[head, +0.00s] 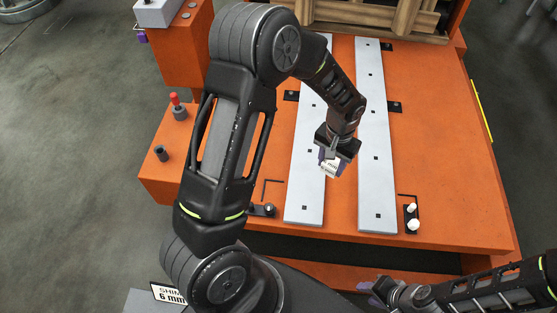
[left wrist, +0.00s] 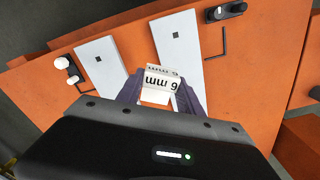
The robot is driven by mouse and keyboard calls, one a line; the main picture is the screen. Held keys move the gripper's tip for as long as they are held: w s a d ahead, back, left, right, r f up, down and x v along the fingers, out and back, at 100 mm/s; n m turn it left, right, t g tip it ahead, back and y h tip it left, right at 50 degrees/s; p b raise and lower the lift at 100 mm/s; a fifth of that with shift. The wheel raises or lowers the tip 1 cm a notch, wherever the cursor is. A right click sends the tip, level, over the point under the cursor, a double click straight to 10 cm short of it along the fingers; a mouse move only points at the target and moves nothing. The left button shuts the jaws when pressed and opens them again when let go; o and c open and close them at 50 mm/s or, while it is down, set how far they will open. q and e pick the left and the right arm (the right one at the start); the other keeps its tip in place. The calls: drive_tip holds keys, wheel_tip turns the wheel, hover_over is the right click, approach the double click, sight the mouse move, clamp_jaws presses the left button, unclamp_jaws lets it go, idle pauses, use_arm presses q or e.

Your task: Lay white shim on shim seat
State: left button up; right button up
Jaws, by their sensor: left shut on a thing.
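The white shim (head: 329,169), marked "6 mm", is held between the purple fingers of my left gripper (head: 331,161). In the left wrist view the shim (left wrist: 159,84) shows its lettering upside down. The gripper points down above the orange table, over the gap between two pale steel strips (head: 310,151) (head: 377,158), near their front ends. I cannot tell for sure which spot is the shim seat; black L-shaped marks (head: 272,181) (head: 408,196) lie beside the strips. My right gripper (head: 370,294) is low at the bottom right, empty, its purple fingertips apart.
A black block with white knobs (head: 411,218) stands right of the right strip. Another black fitting (head: 262,210) stands left of the left strip. A red-topped knob (head: 178,106) and a dark cup (head: 161,153) are at the left. A "SHIM 6 mm" sign (head: 170,293) is at lower left.

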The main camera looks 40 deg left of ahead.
use_arm(q)
drive_tip(key=shift+w, duration=0.1)
use_arm(e)
drive_tip(key=shift+o, duration=0.3)
drive_tip(key=shift+o, duration=0.2)
use_arm(q)
drive_tip(key=shift+s+a+f+m, duration=0.2)
drive_tip(key=shift+a+f+m, duration=0.2)
drive_tip(key=shift+m, duration=0.3)
drive_tip(key=s+a+f+m+b, duration=0.2)
drive_tip(key=a+f+m, duration=0.4)
drive_tip(key=m, duration=0.8)
drive_tip(key=s+a+f+m+b, duration=0.1)
drive_tip(key=s+a+f+m, duration=0.1)
drive_tip(key=a+f+m, duration=0.4)
drive_tip(key=a+m, duration=0.4)
drive_tip(key=m, duration=0.5)
drive_tip(key=shift+s+f+b, duration=0.25)
drive_tip(key=shift+s+b, duration=0.1)
drive_tip(key=shift+s, duration=0.05)
use_arm(e)
wheel_tip(320, 180, down, 4)
drive_tip(key=shift+r, duration=0.2)
use_arm(q)
drive_tip(key=shift+r, duration=0.1)
use_arm(e)
drive_tip(key=shift+r, duration=0.15)
